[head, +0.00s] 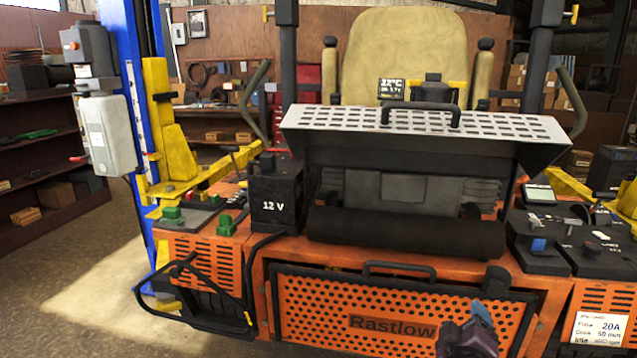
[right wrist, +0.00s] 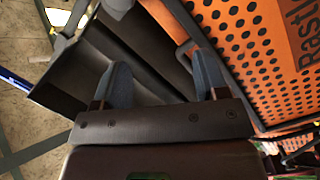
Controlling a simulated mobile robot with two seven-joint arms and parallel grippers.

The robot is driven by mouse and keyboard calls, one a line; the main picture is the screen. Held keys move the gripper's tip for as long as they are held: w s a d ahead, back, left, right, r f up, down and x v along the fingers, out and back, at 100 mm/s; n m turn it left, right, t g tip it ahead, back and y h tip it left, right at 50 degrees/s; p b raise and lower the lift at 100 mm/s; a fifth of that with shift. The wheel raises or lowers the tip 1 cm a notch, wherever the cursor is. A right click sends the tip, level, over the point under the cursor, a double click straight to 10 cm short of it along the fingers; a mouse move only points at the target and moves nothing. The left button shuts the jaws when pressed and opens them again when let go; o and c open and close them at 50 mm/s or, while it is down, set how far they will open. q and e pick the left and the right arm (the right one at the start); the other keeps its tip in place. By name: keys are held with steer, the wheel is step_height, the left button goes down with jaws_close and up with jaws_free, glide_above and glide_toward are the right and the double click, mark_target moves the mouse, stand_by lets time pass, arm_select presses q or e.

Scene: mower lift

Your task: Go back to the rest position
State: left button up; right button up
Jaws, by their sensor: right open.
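My right gripper (head: 478,325) shows at the bottom of the head view, right of centre, in front of the orange perforated front panel (head: 340,310) marked "Rastlow". In the right wrist view my right gripper (right wrist: 162,78) has its two blue-grey fingers apart, with nothing held between them. A dark angled surface lies beyond the fingers, and the orange perforated panel (right wrist: 255,45) is at the upper right. The gap between fingers and panel is hard to judge. My left gripper is in neither view.
The orange mower fills the middle, with a perforated grey cover (head: 425,122), a black 12 V battery (head: 277,195) and a tan seat (head: 402,55). A blue lift post (head: 128,60) with a yellow arm (head: 175,150) stands at left. Open floor (head: 75,270) lies at lower left.

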steer(key=s+f+m+g+y, duration=0.4)
steer(key=s+f+y, duration=0.3)
steer(key=s+f, duration=1.5)
steer(key=shift+s+a+f+m, duration=0.3)
steer(key=shift+f+m, duration=0.2)
steer(key=shift+m, duration=0.3)
